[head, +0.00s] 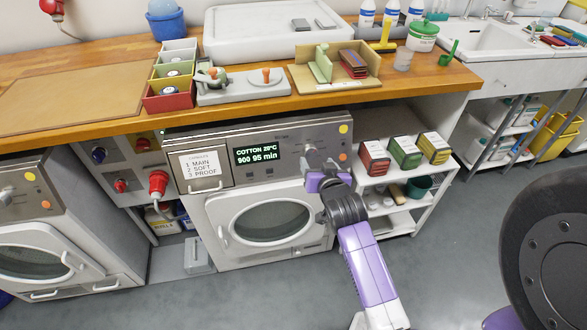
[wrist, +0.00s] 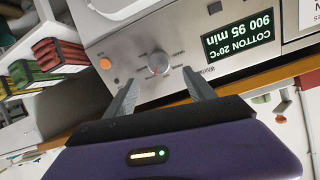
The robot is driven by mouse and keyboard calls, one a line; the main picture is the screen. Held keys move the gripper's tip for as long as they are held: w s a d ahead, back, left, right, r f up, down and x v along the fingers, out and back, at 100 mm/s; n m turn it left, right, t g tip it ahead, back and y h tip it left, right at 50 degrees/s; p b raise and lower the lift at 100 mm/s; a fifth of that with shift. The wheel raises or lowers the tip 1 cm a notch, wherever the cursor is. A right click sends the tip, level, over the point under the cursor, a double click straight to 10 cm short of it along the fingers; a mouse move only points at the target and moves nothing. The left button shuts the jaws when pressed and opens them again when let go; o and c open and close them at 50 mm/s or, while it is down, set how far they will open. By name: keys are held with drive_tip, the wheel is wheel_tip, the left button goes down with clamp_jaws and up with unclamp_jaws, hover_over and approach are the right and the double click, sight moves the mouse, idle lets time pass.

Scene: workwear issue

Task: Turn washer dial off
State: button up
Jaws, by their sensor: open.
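The middle washer (head: 212,215) has a lit green display (head: 257,154) reading "COTTON 20°C 900 95 min". Its round silver dial (wrist: 158,63) shows in the wrist view, which sees the panel upside down. A small reddish mark is on the dial; the labels around it are too small to read. My gripper (wrist: 160,76) is open, its two fingers on either side of the dial's line and short of it or near it; contact cannot be told. In the head view my gripper (head: 318,166) is at the panel's right part and largely hides the dial.
An orange button (wrist: 105,63) is beside the dial. A wooden counter (head: 225,118) overhangs the washer. A shelf with red, green and yellow boxes (head: 404,150) stands close to the right. A second washer (head: 45,235) is at the left. The floor in front is clear.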

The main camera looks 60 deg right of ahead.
sight(311, 154)
drive_tip(key=shift+f+x, duration=0.2)
drive_tip(key=shift+x, duration=3.7)
drive_tip(key=c, duration=1.4)
